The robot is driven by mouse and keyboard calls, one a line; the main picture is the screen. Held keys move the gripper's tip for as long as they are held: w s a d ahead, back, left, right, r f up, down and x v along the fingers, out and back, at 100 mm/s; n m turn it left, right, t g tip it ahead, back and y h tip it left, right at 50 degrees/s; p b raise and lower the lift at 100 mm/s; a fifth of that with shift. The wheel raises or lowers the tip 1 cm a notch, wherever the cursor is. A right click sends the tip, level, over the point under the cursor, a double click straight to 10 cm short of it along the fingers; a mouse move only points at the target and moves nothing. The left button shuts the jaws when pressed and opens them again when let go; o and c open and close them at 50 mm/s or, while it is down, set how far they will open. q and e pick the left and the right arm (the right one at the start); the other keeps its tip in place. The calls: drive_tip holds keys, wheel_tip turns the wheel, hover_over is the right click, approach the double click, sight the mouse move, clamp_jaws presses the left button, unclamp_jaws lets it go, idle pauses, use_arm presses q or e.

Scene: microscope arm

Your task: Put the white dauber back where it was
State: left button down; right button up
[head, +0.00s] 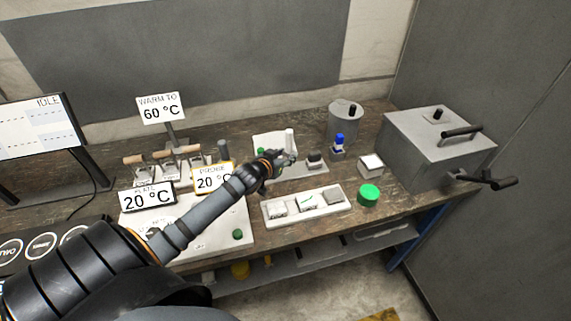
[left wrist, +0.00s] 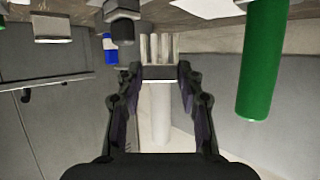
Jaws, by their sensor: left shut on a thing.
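The white dauber shows as a pale upright cylinder (head: 289,138) rising just behind my left gripper (head: 287,158) in the head view. In the left wrist view, my left gripper (left wrist: 160,75) is shut on it. Whether the dauber's foot touches the holder tray is hidden by the gripper. My right gripper is not in view.
A green cylinder (left wrist: 263,60) stands close beside the gripper. A blue-capped bottle (head: 339,142), a metal pot (head: 345,120) and a grey lidded box (head: 438,145) stand to the right. A white slide tray (head: 303,222) and green-lidded jar (head: 368,195) are in front.

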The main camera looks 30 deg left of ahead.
use_arm(q)
drive_tip(key=shift+w+a+f, duration=0.3)
drive_tip(key=shift+w+f, duration=0.15)
drive_tip(key=shift+f, duration=0.2)
drive_tip(key=f, duration=0.2)
drive_tip(key=f+p, duration=0.1)
drive_tip(key=shift+w+a+f, duration=0.1)
drive_tip(key=shift+w+a, duration=0.05)
drive_tip(key=shift+w, duration=0.1)
drive_tip(key=shift+f, duration=0.2)
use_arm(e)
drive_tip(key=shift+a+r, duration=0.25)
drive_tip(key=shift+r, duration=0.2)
use_arm(q)
drive_tip(key=shift+f, duration=0.1)
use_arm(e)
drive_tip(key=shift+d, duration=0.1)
